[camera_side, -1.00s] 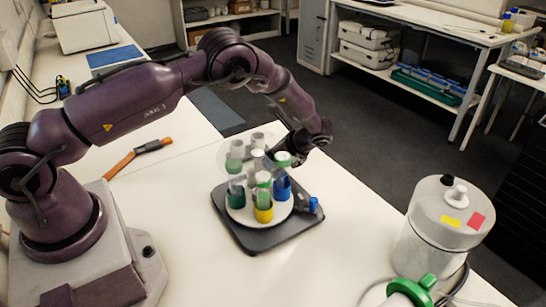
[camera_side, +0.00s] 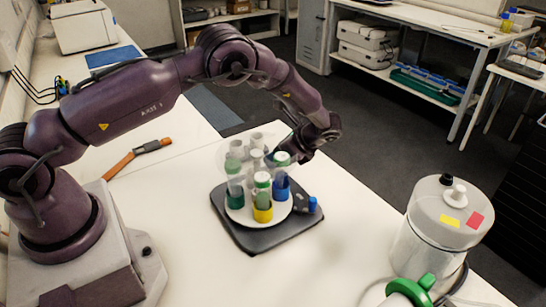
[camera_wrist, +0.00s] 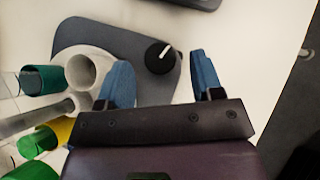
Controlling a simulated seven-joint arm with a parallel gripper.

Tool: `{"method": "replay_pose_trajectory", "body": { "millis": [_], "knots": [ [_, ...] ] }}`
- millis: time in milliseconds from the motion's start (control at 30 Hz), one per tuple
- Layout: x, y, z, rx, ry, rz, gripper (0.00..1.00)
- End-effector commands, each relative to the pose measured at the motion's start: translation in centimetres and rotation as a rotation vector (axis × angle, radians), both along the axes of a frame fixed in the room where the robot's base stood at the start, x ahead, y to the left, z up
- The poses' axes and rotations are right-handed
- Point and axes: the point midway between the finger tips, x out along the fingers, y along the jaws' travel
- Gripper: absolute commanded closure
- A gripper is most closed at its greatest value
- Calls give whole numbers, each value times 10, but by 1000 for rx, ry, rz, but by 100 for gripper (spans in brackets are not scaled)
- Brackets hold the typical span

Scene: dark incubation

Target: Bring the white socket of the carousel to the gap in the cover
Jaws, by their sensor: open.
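The carousel, a white round plate (camera_side: 236,213), sits on a dark grey base (camera_side: 246,240). It carries a yellow socket (camera_side: 263,213), a blue socket (camera_side: 281,190) and a green socket (camera_side: 235,197), with clear green-capped tubes. Pale cylinders stand at its back. A faint clear cover (camera_side: 226,158) shows over it; I cannot make out its gap. In the wrist view an empty white socket (camera_wrist: 82,72) lies left of my gripper (camera_wrist: 162,85), which is open and empty. A black knob (camera_wrist: 160,57) with a white mark shows between and beyond the fingers.
A grey-white canister (camera_side: 440,230) stands to the right, with a green-handled object (camera_side: 412,290) in front. An orange-handled tool (camera_side: 138,155) lies behind left. A small dark and blue piece (camera_side: 307,203) is at the base's right edge. The table in front is clear.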

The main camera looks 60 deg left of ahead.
Motion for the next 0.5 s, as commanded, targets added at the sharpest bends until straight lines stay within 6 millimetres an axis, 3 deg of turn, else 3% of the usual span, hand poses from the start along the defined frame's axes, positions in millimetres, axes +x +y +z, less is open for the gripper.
{"method": "replay_pose_trajectory", "body": {
  "millis": [300,500],
  "knots": [
    [21,-46,50,-2,-4,-3,40],
    [28,-62,67,-1,-2,-3,40]
  ]
}}
